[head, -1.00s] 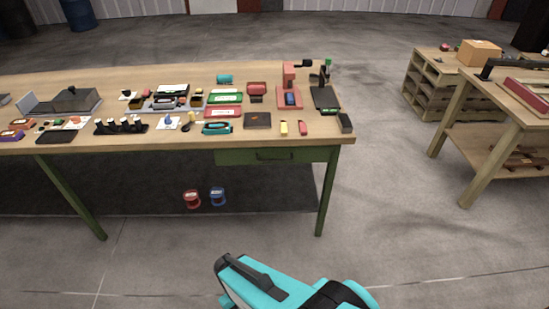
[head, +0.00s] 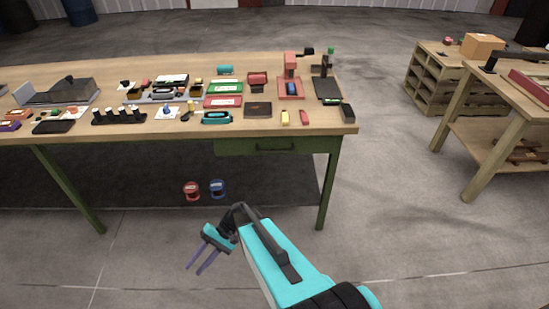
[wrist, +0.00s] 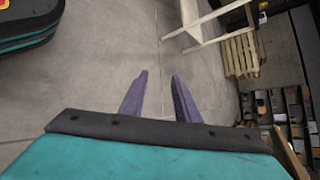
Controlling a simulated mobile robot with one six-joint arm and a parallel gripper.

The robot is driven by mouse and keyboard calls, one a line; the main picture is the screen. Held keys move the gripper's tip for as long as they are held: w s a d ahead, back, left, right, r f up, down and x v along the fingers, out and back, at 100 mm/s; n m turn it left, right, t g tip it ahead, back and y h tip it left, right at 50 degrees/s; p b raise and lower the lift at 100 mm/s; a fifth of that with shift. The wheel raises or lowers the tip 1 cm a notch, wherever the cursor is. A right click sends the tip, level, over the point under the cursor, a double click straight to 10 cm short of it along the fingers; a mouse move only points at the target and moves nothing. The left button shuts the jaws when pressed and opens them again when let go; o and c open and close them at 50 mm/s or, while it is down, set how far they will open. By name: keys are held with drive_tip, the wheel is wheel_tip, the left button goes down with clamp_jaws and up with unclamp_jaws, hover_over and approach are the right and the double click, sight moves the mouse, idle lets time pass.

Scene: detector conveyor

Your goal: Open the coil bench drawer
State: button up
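The coil bench (head: 185,137) has a wooden top and green legs. Its green drawer (head: 275,146) sits under the front edge at the right end, with a dark handle on its face, and looks closed. My gripper (head: 198,268) is in the head view, below and to the left of the drawer, in front of the bench and apart from it. Its two purple fingers are spread with nothing between them. The wrist view shows the fingers (wrist: 159,95) apart over bare floor; the drawer is not recognisable there.
Red (head: 192,191) and blue (head: 217,189) spools stand on the floor mat beneath the bench. Several small parts and tools cover the benchtop. A second wooden table (head: 478,118) and a slatted pallet stack (head: 430,92) stand at the right. The floor between the benches is clear.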

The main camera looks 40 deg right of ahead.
drive_tip(key=w+d+r+m+t+y+b, duration=0.2)
drive_tip(key=w+d+r+t, duration=0.25)
drive_tip(key=w+d, duration=0.5)
drive_tip(key=m+t+h+b, duration=0.55)
drive_tip(key=t+b, duration=0.25)
drive_tip(key=t, duration=0.3)
approach(275, 151)
drive_tip(key=s+d, duration=0.3)
drive_tip(key=shift+w+a, duration=0.15)
drive_tip(key=shift+a, duration=0.15)
drive_tip(key=shift+w, duration=0.1)
drive_tip(key=p+x, duration=0.1)
drive_tip(key=x, duration=1.2)
drive_tip(key=shift+w+a, duration=0.25)
drive_tip(key=shift+a, duration=0.1)
drive_tip(key=shift+c, duration=0.4)
clamp_jaws()
